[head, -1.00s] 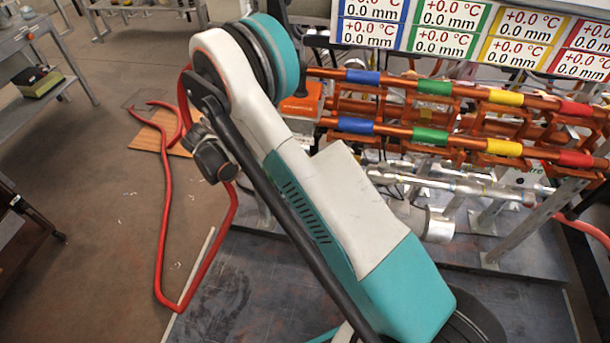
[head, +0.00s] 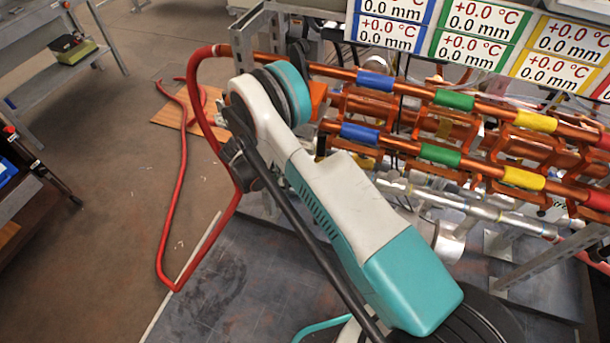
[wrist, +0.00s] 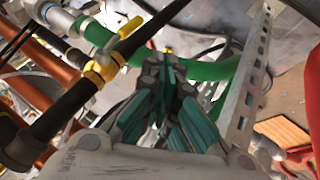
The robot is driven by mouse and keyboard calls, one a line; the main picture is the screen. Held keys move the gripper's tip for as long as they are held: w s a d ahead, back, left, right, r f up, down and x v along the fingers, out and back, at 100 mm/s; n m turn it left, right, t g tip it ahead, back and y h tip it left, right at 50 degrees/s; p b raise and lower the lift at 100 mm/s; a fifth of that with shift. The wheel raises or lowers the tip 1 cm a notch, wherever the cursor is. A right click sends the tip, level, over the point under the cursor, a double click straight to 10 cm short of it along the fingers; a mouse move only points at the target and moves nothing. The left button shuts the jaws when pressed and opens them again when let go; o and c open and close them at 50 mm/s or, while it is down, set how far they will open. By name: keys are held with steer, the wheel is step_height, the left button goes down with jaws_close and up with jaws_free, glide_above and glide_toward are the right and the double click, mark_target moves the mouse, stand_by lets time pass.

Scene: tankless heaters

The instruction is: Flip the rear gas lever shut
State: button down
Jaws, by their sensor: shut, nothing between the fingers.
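In the wrist view my gripper (wrist: 166,62) shows with its teal fingers shut and nothing between them. A yellow valve fitting with a lever-like part (wrist: 105,62) sits on a black pipe, left of the fingertips and apart from them. I cannot tell which of these is the rear gas lever. In the head view my arm hides the gripper, and no gas lever can be made out.
A green hose (wrist: 205,72) runs behind the fingers, beside a perforated metal post (wrist: 250,75). Copper pipes with coloured bands (head: 455,100) fill the right of the head view, under display panels (head: 490,40). A red hose (head: 178,190) hangs at left; the floor there is mostly clear.

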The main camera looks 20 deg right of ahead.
steer(key=d+f+b, duration=0.5)
steer(key=d+f, duration=0.3)
steer(key=d, duration=0.1)
steer(key=shift+w+d, duration=0.2)
stand_by(0.5)
steer(key=shift+s+d, duration=0.1)
steer(key=shift+d, duration=0.05)
